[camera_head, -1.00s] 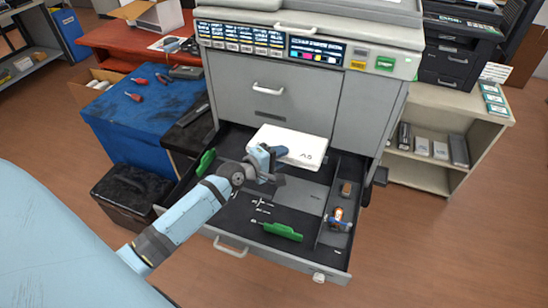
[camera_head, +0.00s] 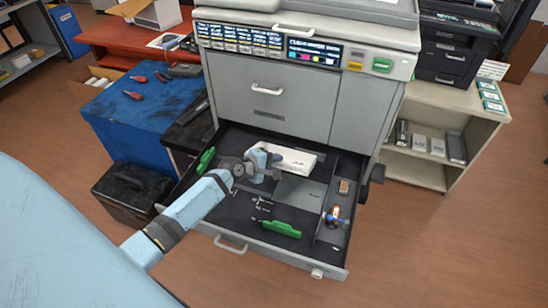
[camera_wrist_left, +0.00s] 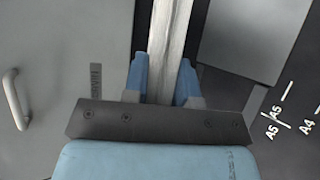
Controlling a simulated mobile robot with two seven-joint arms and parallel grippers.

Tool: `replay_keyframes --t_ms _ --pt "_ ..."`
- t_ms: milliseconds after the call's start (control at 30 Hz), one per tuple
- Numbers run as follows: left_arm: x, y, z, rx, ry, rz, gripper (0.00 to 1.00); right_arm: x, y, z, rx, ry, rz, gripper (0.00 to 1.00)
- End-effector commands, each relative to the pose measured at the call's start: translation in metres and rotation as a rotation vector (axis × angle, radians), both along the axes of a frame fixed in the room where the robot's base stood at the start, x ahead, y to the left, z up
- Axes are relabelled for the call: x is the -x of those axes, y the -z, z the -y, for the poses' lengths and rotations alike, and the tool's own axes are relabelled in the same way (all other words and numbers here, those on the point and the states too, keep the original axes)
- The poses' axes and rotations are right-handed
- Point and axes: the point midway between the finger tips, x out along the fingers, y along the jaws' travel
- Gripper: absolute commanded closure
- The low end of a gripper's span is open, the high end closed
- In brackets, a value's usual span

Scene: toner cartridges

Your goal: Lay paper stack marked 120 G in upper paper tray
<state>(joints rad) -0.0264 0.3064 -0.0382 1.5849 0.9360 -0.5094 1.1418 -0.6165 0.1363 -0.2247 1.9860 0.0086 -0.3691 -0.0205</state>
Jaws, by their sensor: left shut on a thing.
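A white paper stack (camera_head: 297,160) is over the back part of the open paper tray (camera_head: 233,240). The dark mark on its top is too small to read surely. My left gripper (camera_head: 268,162) is shut on the stack's left end. In the left wrist view, the edge of the stack (camera_wrist_left: 171,35) shows between the blue fingers of the left gripper (camera_wrist_left: 163,80). Whether the stack touches the tray floor cannot be told. My right gripper is not in view.
A green guide (camera_head: 282,229) stands at the tray's front and another green guide (camera_head: 206,159) at its left. A side compartment holds an orange-and-blue item (camera_head: 334,215) and a small brown block (camera_head: 344,186). A closed drawer front (camera_head: 265,105) rises behind.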

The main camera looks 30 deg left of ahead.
Motion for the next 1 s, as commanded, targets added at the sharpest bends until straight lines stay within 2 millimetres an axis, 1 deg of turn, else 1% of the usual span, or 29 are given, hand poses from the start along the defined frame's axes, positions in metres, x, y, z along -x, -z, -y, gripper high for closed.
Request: replay_keyframes --t_ms 33,200,433,633,967,1000 --pt "-0.001 0.006 0.0 -0.001 0.0 0.005 1.0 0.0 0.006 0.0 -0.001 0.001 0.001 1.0" --pt "-0.001 0.018 0.0 -0.002 0.0 0.008 1.0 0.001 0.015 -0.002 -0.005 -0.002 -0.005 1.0" --pt "-0.001 0.031 0.0 0.0 0.0 0.01 1.0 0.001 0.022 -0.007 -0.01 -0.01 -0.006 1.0" --pt "-0.001 0.036 0.0 -0.002 0.0 0.009 1.0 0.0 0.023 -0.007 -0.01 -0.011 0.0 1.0" --pt "-0.001 0.037 0.0 -0.002 0.0 0.009 1.0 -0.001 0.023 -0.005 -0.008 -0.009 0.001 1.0" --pt "-0.001 0.037 0.0 -0.002 0.0 0.009 0.7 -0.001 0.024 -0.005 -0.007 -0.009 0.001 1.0"
